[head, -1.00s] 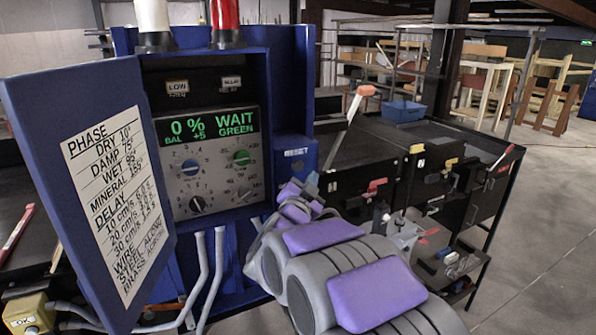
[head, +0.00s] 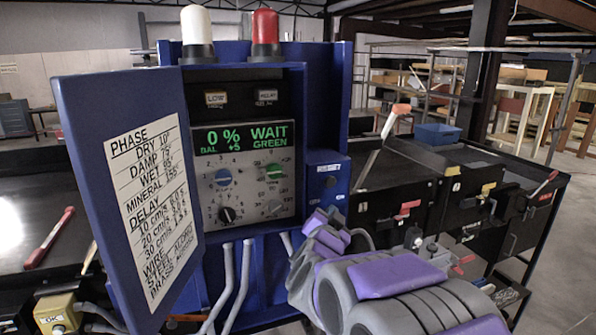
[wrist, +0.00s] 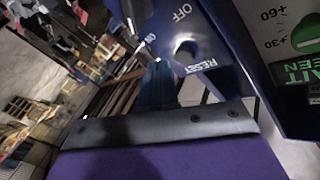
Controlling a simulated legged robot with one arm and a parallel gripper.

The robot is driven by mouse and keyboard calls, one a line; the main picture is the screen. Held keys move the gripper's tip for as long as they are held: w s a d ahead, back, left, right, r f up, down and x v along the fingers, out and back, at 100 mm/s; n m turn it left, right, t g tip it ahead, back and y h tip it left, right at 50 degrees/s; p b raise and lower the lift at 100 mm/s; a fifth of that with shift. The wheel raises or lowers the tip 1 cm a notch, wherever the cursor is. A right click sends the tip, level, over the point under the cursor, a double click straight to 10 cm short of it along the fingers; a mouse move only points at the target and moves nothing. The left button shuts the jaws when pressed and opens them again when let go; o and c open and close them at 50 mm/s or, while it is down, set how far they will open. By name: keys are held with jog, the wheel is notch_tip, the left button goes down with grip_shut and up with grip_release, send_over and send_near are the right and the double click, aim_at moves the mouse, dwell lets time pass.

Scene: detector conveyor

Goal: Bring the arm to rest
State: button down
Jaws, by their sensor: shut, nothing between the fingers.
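My arm, purple and grey, reaches up from the lower right of the head view. My gripper (head: 324,224) is at its far end, in front of the lower right of the blue control cabinet (head: 322,90). It is shut and empty; its fingertips are small and partly hidden by the arm. In the wrist view a purple and grey part of my gripper (wrist: 160,140) fills the bottom. The cabinet's RESET label (wrist: 201,66) and a dark round hole or button show just beyond it. I cannot tell whether the gripper touches the cabinet.
The cabinet door (head: 130,190) stands open at left with a settings list. The panel display (head: 240,137) reads 0 % WAIT GREEN. White (head: 197,28) and red (head: 265,30) lamps stand on top. Black bins (head: 390,205) with levers and a blue tub (head: 437,135) are at right.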

jog(key=s+a+f+n+g+y+b, duration=0.2)
jog(key=s+f+n+g+y+b, duration=0.25)
jog(key=s+f, duration=0.6)
jog(key=s+a+f+n+g+y+b, duration=0.3)
jog(key=s+f+n+g+b, duration=0.15)
jog(key=s+f, duration=0.6)
jog(key=s+d+f+g+h+b, duration=0.1)
jog(key=s+d+f+g, duration=0.1)
jog(key=s, duration=0.7)
jog(key=s+d+f+g+h+b, duration=0.1)
jog(key=s+d+f+g+b, duration=0.1)
jog(key=s, duration=0.8)
jog(key=s+d+f+g+h+b, duration=0.1)
jog(key=s+d+f+g, duration=0.3)
jog(key=s, duration=0.5)
notch_tip(320, 180, down, 2)
jog(key=shift+s+d+n+g+b, duration=0.3)
jog(key=shift+n+g+b, duration=0.1)
jog(key=shift+g, duration=0.5)
